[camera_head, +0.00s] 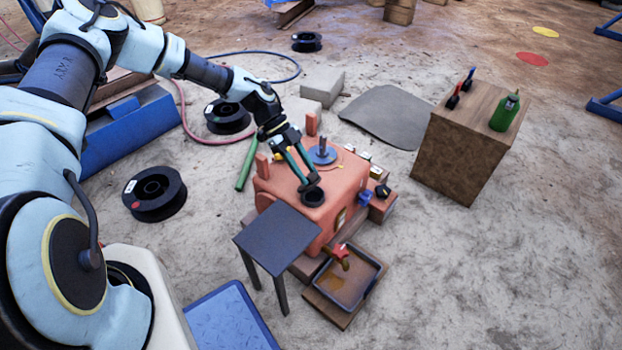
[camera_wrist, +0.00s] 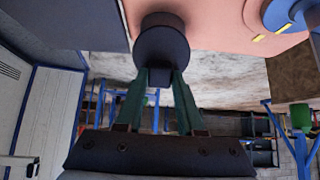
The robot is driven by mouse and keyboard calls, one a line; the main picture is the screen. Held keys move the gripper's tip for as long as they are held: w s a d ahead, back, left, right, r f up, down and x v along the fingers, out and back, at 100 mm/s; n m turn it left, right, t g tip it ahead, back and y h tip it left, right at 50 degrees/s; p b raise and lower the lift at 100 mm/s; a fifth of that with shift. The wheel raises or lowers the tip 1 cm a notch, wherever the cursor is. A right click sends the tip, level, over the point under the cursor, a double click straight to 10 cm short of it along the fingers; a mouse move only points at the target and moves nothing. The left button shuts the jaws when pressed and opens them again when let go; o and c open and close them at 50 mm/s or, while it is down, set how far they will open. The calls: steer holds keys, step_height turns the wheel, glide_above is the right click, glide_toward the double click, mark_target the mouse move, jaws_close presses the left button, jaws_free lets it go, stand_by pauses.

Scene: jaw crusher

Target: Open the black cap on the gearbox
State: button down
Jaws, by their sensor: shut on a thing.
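The gearbox (camera_head: 284,193) is a salmon-red block in the middle of the head view; its top also shows in the wrist view (camera_wrist: 215,22). The black cap (camera_head: 313,196) sits at the front of its top face. In the wrist view the cap (camera_wrist: 162,45) is a round dark knob at top centre. My gripper (camera_head: 306,180) reaches down from the upper left with green fingers. In the wrist view my gripper (camera_wrist: 161,82) has its fingertips on the cap, shut on it. The cap's underside and any opening under it are hidden.
A dark small table (camera_head: 278,238) stands close in front of the gearbox. A drip tray (camera_head: 350,278) with brownish liquid lies below a red tap (camera_head: 340,252). A wooden block (camera_head: 460,150) carrying a green bottle (camera_head: 505,111) stands to the right. Open ground lies at lower right.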

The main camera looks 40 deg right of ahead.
steer(key=w+g+b, duration=0.1)
steer(key=b, duration=0.1)
steer(key=g+b, duration=0.1)
steer(key=w+g+h+b, duration=0.1)
steer(key=b, duration=0.1)
steer(key=shift+w+a+f+g+b, duration=0.3)
steer(key=shift+a+f+g+b, duration=0.05)
steer(key=shift+g, duration=0.05)
steer(key=shift+w+a+r+g+b, duration=0.15)
steer(key=shift+w+g+b, duration=0.3)
steer(key=shift+g+b, duration=0.55)
steer(key=c, duration=0.5)
jaws_free()
steer(key=shift+r, duration=0.1)
steer(key=v, duration=1)
steer(key=shift+w+a+r, duration=0.2)
steer(key=shift+w, duration=0.1)
steer(key=shift+c, duration=0.4)
